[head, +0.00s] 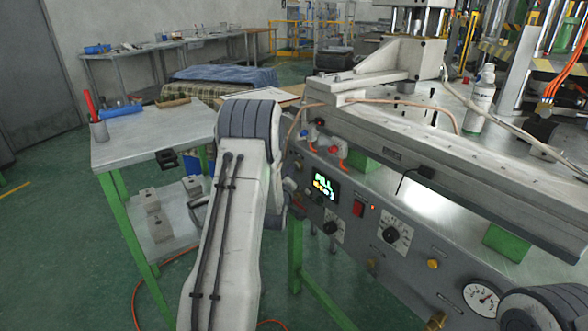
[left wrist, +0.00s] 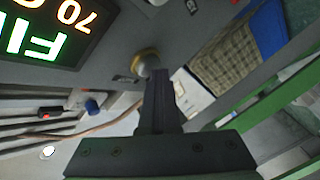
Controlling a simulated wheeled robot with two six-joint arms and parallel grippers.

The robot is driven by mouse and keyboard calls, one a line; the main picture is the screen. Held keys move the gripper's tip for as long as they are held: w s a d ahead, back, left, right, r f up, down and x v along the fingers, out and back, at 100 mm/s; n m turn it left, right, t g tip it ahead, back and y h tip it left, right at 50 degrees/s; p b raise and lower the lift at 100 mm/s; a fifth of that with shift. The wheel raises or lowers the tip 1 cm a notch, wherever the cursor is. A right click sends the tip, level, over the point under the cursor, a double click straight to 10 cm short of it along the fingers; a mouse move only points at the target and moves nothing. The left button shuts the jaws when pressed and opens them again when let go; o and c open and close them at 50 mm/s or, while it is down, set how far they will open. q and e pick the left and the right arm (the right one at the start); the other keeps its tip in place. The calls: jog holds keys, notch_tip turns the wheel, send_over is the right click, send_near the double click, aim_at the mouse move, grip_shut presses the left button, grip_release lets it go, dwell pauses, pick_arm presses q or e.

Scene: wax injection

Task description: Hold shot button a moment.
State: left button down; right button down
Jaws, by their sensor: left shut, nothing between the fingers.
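The control panel (head: 345,215) of the wax machine has a lit display (head: 325,187). In the left wrist view the display (left wrist: 45,30) shows upside down, with "FILL" and "70". A round brass-coloured button (left wrist: 145,62) sits on the panel beside the display; I take it as the shot button. My left gripper (left wrist: 158,74) is shut and empty, its fingertips right at this button. I cannot tell whether they touch it or press it in. In the head view my left arm hides the gripper and that button. My right gripper is not in view.
The panel also carries a red switch (head: 358,207), dials and a pressure gauge (head: 482,299). Hoses run along the machine's edge above it. A side table (head: 140,140) with a cup of tools (head: 97,125) stands left. A white bottle (head: 480,100) stands on the machine.

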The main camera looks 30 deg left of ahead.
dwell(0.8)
pick_arm(q)
jog(key=shift+s+a, duration=0.3)
jog(key=shift+s, duration=0.5)
jog(key=s, duration=0.1)
jog(key=s+a, duration=0.1)
jog(key=s, duration=0.1)
jog(key=s+a+b, duration=0.1)
jog(key=shift+s, duration=0.35)
jog(key=shift+d, duration=0.15)
